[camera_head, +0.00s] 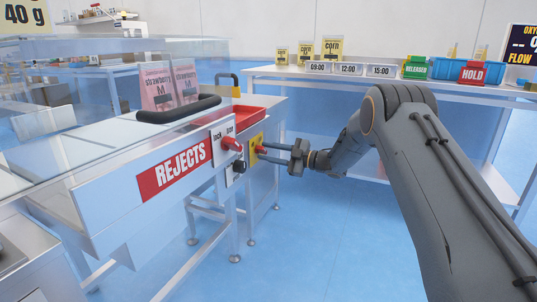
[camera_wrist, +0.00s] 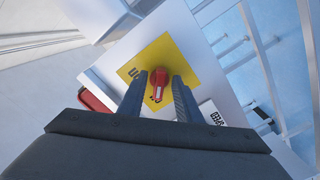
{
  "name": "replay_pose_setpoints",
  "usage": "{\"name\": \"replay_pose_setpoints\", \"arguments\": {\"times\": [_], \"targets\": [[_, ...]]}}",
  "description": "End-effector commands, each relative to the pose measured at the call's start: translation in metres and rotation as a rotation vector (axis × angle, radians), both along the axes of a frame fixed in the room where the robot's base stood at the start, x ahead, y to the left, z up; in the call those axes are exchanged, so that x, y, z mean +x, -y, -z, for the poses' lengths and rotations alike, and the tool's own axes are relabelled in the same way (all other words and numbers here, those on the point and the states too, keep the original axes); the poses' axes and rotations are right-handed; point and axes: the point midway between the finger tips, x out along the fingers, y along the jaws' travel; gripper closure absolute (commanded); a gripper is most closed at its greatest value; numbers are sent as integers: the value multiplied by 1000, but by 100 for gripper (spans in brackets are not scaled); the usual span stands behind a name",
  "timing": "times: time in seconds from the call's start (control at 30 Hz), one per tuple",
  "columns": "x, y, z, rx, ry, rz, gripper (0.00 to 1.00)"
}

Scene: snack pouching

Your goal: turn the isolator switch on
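The isolator switch is a red rotary handle (camera_wrist: 157,86) on a yellow plate (camera_wrist: 190,52) in the wrist view. In the head view the yellow plate (camera_head: 256,141) is on the end face of a bench, right of the REJECTS box. My gripper (camera_head: 262,155) reaches it from the right. In the wrist view its two fingers (camera_wrist: 159,76) stand apart, one on each side of the red handle. Narrow gaps seem to show beside the handle, so the fingers look open around it. The plate's lettering is partly hidden by the left finger.
The clear-topped REJECTS box (camera_head: 174,169) stands close on the left, with another red lever (camera_head: 232,144) and a black knob (camera_head: 239,166) on its end. A red tray (camera_head: 233,116) lies behind. A back table (camera_head: 330,88) holds pouches and HOLD and RELEASED bins. Blue floor is free below.

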Motion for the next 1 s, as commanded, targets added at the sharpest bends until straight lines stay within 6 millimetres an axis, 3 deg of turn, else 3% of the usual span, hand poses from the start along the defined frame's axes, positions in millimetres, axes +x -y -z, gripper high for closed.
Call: {"name": "replay_pose_setpoints", "arguments": {"times": [0.17,0.37,0.73,1.0], "targets": [[0,0,0,0,0,0,69],[0,0,0,0,-1,0,99],[0,0,0,12,-34,0,100],[-1,0,0,65,-183,1,100]]}}
